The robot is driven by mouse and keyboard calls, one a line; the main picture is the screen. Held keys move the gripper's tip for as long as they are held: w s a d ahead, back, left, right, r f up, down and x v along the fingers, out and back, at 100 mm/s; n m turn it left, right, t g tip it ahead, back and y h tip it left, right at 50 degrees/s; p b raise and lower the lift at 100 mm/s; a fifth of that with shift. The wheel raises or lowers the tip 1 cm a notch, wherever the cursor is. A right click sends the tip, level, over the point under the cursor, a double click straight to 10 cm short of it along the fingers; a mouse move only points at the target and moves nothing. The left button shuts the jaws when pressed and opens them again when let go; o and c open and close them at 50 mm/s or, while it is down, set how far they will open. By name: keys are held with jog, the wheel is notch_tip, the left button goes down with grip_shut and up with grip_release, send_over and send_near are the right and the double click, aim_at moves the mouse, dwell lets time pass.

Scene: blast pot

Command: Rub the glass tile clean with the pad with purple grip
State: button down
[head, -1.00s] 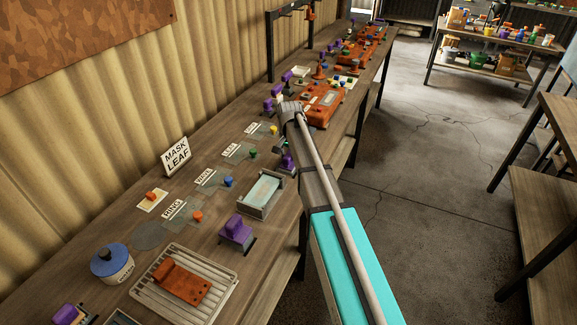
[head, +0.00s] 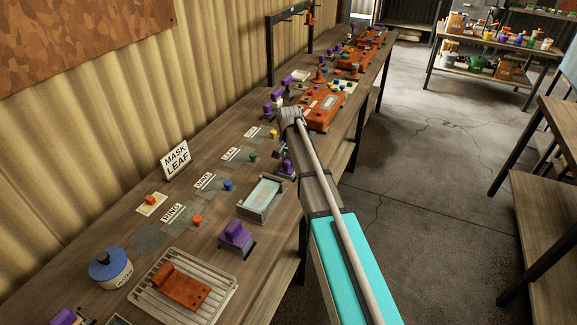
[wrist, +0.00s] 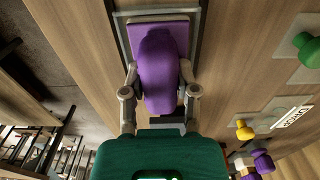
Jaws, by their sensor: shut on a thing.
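The pad with purple grip (wrist: 158,70) is between my gripper's two fingers (wrist: 160,92) in the wrist view. My fingers press on both sides of the grip. The pad lies over a grey frame (wrist: 203,30) on the bench; I cannot tell whether it touches it. In the head view the purple grip (head: 287,167) shows partly behind my arm. The glass tile (head: 263,193) is a pale greenish pane in a grey tray, nearer the camera than my gripper. Faint reddish marks show on it.
A second purple-gripped block (head: 235,234) stands nearer the camera. Labelled clear stencils with coloured knobs, such as the green knob (wrist: 308,48) and yellow knob (wrist: 243,130), lie along the wall side. A slatted rack (head: 150,291) holds a rusty plate. A rust-coloured case (head: 320,108) lies beyond.

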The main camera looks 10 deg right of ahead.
aim_at(289, 157)
jog(key=shift+r, duration=0.2)
jog(key=shift+r+p, duration=2.25)
jog(key=shift+p, duration=0.15)
jog(key=shift+s+d, duration=0.1)
jog(key=shift+s, duration=0.05)
